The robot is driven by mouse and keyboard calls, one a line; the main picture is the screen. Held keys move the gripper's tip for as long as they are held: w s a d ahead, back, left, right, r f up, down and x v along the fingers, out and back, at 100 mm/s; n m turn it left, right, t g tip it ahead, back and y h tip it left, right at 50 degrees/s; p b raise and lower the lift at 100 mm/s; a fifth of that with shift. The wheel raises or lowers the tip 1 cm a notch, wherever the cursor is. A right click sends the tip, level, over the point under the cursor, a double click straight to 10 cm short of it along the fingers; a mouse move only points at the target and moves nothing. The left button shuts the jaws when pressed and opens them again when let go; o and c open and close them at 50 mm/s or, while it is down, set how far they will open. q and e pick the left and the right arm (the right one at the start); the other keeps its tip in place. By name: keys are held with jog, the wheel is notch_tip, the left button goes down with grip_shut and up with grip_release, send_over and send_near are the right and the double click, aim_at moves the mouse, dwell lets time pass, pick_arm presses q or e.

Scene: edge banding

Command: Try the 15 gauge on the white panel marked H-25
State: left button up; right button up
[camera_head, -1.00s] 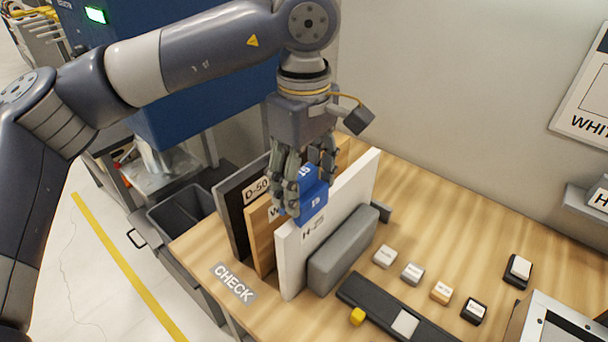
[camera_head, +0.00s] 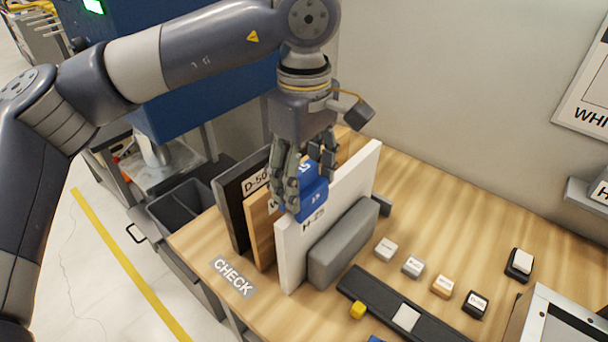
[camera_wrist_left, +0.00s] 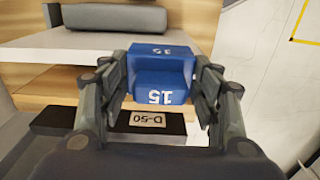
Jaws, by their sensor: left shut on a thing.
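The blue gauge (camera_head: 313,199) is held between the fingers of my left gripper (camera_head: 308,184), with its 15 readable in the left wrist view (camera_wrist_left: 162,78). The white panel (camera_head: 352,182) marked H-25 stands upright on the bench. The gauge overlaps the panel's top edge in the head view and hides part of that edge. I cannot tell whether the gauge is seated around the edge or just above or beside it. My right gripper is not in view.
A wooden panel (camera_head: 262,243) and a dark panel marked D-50 (camera_head: 229,205) stand beside the white one. A grey block (camera_head: 343,245) lies against its other side. Several small labelled blocks (camera_head: 413,266) and a dark strip (camera_head: 371,292) lie to the right. A CHECK label (camera_head: 232,276) marks the bench's front.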

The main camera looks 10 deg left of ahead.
pick_arm(q)
jog(key=shift+f+b, duration=0.35)
jog(key=shift+f, duration=0.05)
dwell(0.8)
jog(key=shift+r, duration=0.15)
jog(key=shift+r, duration=0.15)
jog(key=shift+r+p, duration=2.25)
jog(key=shift+r, duration=1.05)
